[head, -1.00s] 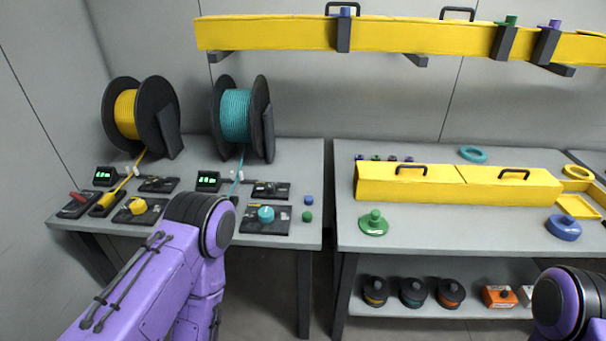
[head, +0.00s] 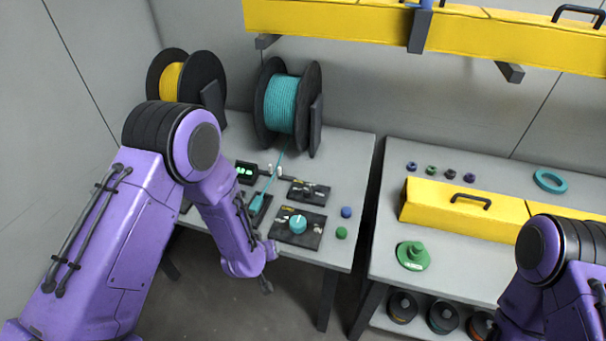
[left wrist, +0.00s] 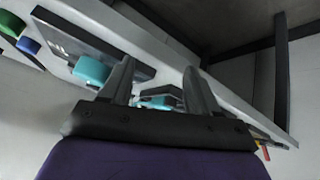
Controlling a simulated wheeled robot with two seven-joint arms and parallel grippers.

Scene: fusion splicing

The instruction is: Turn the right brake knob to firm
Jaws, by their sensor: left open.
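The right brake knob (head: 298,223) is a teal dial with a pale mark on a black plate (head: 294,238), at the front of the left bench. My left gripper (head: 270,268) is just off the bench's front edge, below and left of the knob in the head view, apart from it. In the left wrist view the open left fingers (left wrist: 159,64) are empty. The teal knob (left wrist: 92,70) shows there beside the left-hand finger, not between the fingers. A second teal part (left wrist: 160,101) shows beyond, between the fingers. My right gripper is out of view.
A blue cap (head: 346,212) and a green cap (head: 341,232) stand right of the knob plate. The teal reel (head: 287,105) stands behind, its cable running forward to a teal part (head: 257,203). My left arm hides the bench's left part. A gap separates the two benches.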

